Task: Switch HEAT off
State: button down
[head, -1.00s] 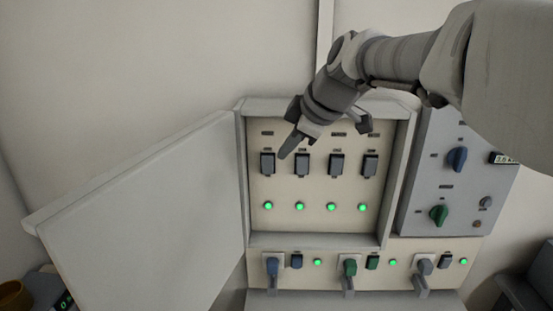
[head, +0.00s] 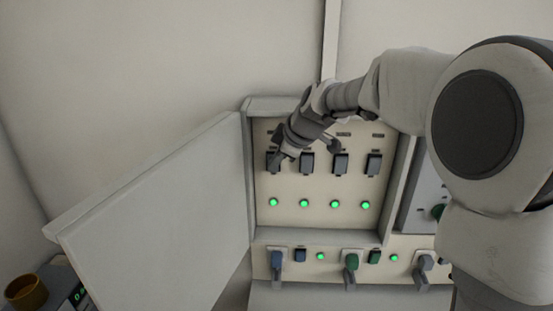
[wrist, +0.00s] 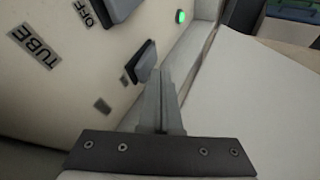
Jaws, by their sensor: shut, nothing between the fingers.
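Inside an open cabinet, a row of dark rocker switches spans the cream panel (head: 325,220). My gripper (head: 279,164) is shut and empty, with its tips over the leftmost switch (head: 272,154). In the wrist view, my shut fingers (wrist: 162,75) are beside a grey rocker switch (wrist: 142,60); I cannot tell whether they touch it. Another switch (wrist: 119,8) is near an OFF label (wrist: 90,18) and a TUBE label (wrist: 35,48). I cannot read a HEAT label in either view. A green lamp (head: 273,202) under the leftmost switch is lit.
The cabinet door (head: 160,200) stands open to the left. Other lit green lamps (head: 335,204) are below the switches. A brown cup (head: 25,292) is at lower left.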

jog(key=shift+w, duration=0.25)
jog(key=shift+w, duration=0.1)
jog(key=shift+w+r, duration=0.2)
jog(key=shift+r, duration=0.1)
